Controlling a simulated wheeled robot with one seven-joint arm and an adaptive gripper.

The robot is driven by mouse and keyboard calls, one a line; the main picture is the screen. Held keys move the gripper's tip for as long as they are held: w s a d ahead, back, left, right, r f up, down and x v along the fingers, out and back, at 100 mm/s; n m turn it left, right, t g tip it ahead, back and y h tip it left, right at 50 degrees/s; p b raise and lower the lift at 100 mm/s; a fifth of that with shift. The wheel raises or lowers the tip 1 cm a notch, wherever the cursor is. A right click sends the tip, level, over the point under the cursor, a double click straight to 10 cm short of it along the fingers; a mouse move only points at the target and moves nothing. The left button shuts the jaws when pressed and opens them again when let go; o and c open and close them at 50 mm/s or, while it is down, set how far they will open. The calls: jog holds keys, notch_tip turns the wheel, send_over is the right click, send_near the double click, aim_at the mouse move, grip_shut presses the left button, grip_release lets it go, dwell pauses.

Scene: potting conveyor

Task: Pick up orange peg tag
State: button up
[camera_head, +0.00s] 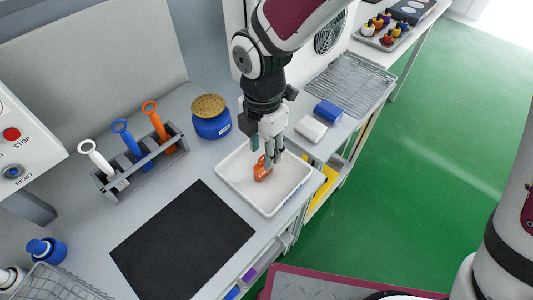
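The orange peg tag (261,171) lies in a white tray (228,178) on the bench. It is a small orange piece near the tray's middle. My gripper (264,156) points down over the tray, with its fingers spread apart and their tips right at the orange tag. The fingers hide part of the tag. I cannot tell whether they touch it.
A black mat (182,243) lies left of the tray. A grey rack (148,160) with white, blue and orange ring-handled tools stands behind it. A blue jar (211,124), a white block (310,128) and a blue block (328,111) are close by.

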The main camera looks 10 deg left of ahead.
aim_at(260, 174)
jog(key=shift+f, duration=2.8)
grip_shut()
